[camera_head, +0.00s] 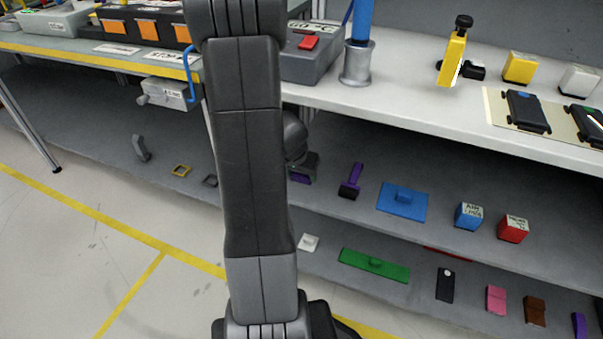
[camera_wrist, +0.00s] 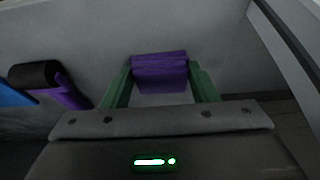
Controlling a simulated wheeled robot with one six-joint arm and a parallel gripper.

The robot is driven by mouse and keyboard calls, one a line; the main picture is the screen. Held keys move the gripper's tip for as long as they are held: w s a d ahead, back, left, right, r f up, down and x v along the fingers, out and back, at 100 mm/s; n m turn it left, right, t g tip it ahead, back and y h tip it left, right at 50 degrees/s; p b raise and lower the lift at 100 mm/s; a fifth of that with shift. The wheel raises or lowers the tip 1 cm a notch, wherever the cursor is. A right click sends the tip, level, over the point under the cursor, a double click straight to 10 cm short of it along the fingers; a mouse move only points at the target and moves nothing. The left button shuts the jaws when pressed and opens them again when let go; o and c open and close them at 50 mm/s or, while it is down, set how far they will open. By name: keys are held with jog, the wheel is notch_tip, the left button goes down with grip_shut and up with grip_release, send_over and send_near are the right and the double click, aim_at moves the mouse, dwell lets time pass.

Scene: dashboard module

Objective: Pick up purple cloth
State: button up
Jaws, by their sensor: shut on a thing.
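The purple cloth (camera_wrist: 160,72) is a small folded piece between the two green fingers of my gripper (camera_wrist: 160,80) in the wrist view. The fingers press on its left and right sides, so my gripper is shut on it. In the head view, my gripper (camera_head: 303,168) is at the lower shelf, just right of my arm, with a bit of the purple cloth (camera_head: 300,178) showing below it. My arm hides part of the area around it. I cannot tell whether the cloth touches the shelf.
A purple and black tool (camera_head: 351,181) lies to the right of my gripper, then a blue plate (camera_head: 402,201) and blue and red boxes (camera_head: 468,216). The white upper shelf (camera_head: 420,110) overhangs. A green plate (camera_head: 374,265) is on the bottom shelf.

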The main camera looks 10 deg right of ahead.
jog(key=shift+r+p, duration=0.4)
jog(key=shift+r, duration=0.3)
jog(key=s+a+b, duration=0.5)
jog(key=s+a, duration=0.5)
jog(key=s, duration=0.5)
jog(key=o, duration=0.4)
jog(key=shift+c, duration=0.2)
jog(key=c, duration=0.3)
